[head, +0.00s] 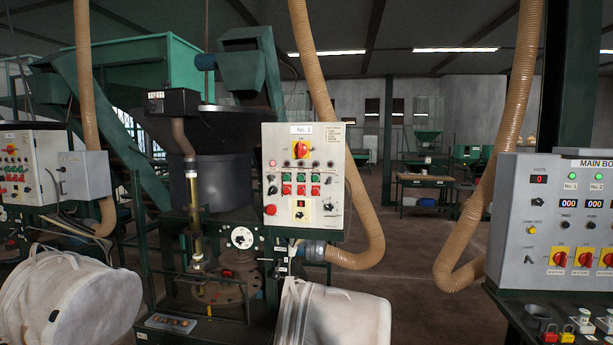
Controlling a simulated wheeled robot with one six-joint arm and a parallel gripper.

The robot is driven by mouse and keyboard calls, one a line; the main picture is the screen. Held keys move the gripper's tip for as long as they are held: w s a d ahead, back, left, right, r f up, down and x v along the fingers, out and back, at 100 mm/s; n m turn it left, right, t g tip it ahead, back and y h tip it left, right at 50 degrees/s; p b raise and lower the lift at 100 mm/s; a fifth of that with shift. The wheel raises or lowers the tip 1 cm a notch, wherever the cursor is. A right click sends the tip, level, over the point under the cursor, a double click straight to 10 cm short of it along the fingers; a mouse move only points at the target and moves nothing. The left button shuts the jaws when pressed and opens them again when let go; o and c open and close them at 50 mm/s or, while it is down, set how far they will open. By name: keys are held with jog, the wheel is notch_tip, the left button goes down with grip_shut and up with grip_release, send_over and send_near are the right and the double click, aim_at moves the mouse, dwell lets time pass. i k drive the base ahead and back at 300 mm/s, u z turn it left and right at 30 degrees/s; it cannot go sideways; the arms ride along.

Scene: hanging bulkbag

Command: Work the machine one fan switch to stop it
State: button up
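The machine one control panel (333,215) is a pale box labelled "No. 1", upright in the middle of the head view. It has a red-and-yellow rotary switch (301,150) near the top and rows of green and red buttons (301,184) below. A black knob (272,190) and a red round button (270,209) sit at its left edge. A small yellow-edged unit (299,209) is near the bottom. The labels are too small to read, so I cannot tell which control is the fan switch or its setting. My gripper is not in view.
White bulk bags (335,315) stand in front at centre and left (65,300). Beige hoses (365,215) hang around the panel. Open floor (415,265) lies between panel and board.

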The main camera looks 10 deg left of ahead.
aim_at(273, 190)
jog(key=u, duration=0.45)
jog(key=k, duration=0.55)
jog(key=u, duration=1.3)
jog(key=i, duration=1.7)
jog(key=z, duration=0.25)
